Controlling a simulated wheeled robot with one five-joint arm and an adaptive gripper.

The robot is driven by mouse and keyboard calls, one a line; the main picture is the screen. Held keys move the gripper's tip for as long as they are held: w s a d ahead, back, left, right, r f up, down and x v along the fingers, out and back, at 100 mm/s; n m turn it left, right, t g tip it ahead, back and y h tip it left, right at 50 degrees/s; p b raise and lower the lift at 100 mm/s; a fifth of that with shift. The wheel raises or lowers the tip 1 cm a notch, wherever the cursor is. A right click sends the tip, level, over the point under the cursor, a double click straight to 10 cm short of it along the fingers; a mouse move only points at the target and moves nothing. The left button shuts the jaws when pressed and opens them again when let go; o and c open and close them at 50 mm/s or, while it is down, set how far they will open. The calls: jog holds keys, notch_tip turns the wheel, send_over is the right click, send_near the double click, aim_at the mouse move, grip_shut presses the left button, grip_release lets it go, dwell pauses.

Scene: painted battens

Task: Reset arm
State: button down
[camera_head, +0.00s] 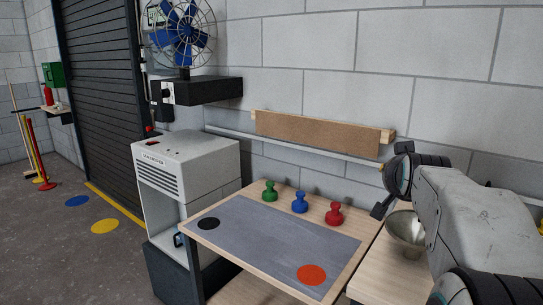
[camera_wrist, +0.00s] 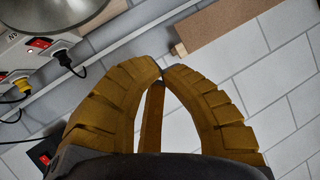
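My gripper (camera_wrist: 162,72) shows in the wrist view with its two ribbed yellow-brown fingers curved in and their tips meeting. I see no object held between them; beyond them is the white block wall. In the head view my grey arm reaches in from the right side, with dark parts of its end (camera_head: 399,176) in front of the wall, right of the board and above the metal bowl. The fingers are hard to make out there.
A table with a grey mat (camera_head: 265,240) holds green (camera_head: 269,191), blue (camera_head: 299,203) and red (camera_head: 333,214) pawn-shaped pieces. A metal bowl (camera_head: 404,236) stands at right. A white cabinet (camera_head: 185,165) stands left. A brown board (camera_head: 315,133) and a fan (camera_head: 183,30) are at the wall.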

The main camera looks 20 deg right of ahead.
jog(key=s+a+f+n+g+y+p, duration=0.1)
jog(key=s+a+f+n+y+p, duration=0.15)
jog(key=a, duration=0.45)
jog(key=s+a+f+n+g+y+p, duration=0.1)
jog(key=s+a+f, duration=0.1)
jog(key=s+a, duration=0.3)
jog(key=s+a+f+n+g+y+p, duration=0.1)
jog(key=s+a+f+n+y+p, duration=0.1)
jog(key=a, duration=0.6)
jog(key=s+a+f+n+g+y+p, duration=0.1)
jog(key=s+a+f+n+g, duration=0.1)
jog(key=s, duration=0.5)
jog(key=s+a+f+n+g+y+p, duration=0.1)
jog(key=s+a+f+n+g+p, duration=0.1)
jog(key=s+a, duration=0.3)
jog(key=shift+s+a+f+n, duration=0.2)
jog(key=shift+s+f+n, duration=0.25)
jog(key=shift+s, duration=0.45)
jog(key=shift+f, duration=0.1)
